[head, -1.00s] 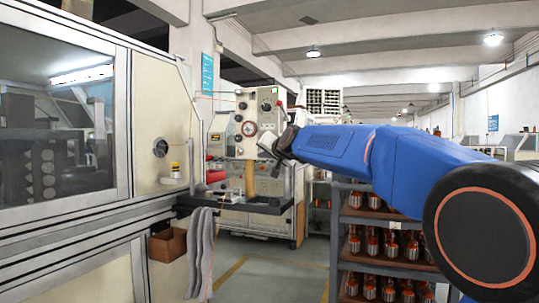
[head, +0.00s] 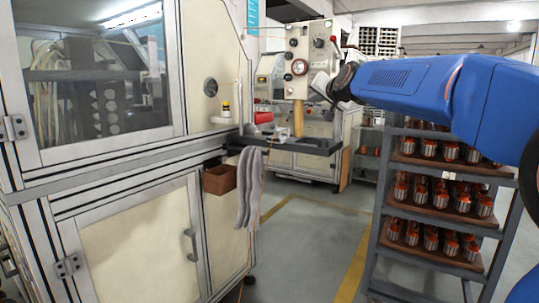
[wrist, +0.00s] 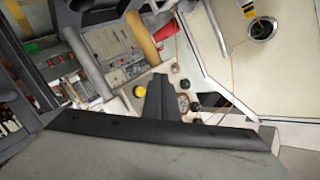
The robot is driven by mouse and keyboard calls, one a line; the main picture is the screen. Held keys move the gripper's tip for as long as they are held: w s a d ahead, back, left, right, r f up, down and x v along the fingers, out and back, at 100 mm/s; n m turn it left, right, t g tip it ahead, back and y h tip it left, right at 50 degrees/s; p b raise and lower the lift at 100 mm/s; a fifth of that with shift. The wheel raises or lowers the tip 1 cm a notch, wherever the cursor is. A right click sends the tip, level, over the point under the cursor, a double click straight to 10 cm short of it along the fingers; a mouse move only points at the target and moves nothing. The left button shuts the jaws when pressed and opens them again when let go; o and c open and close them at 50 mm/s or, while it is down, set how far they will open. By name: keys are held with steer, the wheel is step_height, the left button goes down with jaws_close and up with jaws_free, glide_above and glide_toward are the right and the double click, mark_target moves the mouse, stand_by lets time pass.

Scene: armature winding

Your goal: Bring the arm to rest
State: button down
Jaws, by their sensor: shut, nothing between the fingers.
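My blue arm (head: 420,85) reaches in from the right in the head view, roughly level. Its dark gripper (head: 328,88) is in the air in front of the upright control panel (head: 298,48), above the small shelf. In the wrist view the two dark fingers (wrist: 159,92) are together with nothing between them. The panel's knobs show just beyond the fingertips there. I cannot tell the exact gap between fingers and panel.
The machine cabinet (head: 95,235) fills the left. A rack (head: 395,215) of copper armatures stands right under my arm. The floor (head: 300,245) between is clear.

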steer(key=s+d+f+n+g+h, duration=0.1)
steer(key=s+d+f+g, duration=0.1)
steer(key=s+f, duration=1.2)
steer(key=s+d+f+n+g+h, duration=0.1)
steer(key=s+f+g, duration=0.4)
steer(key=s+f, duration=0.9)
steer(key=s+d+f+n+g, duration=0.3)
steer(key=s+f, duration=1.1)
steer(key=s, duration=1)
steer(key=shift+s+d+f+g+h, duration=0.15)
steer(key=shift+d+f+g+h, duration=0.2)
steer(key=shift+d, duration=0.2)
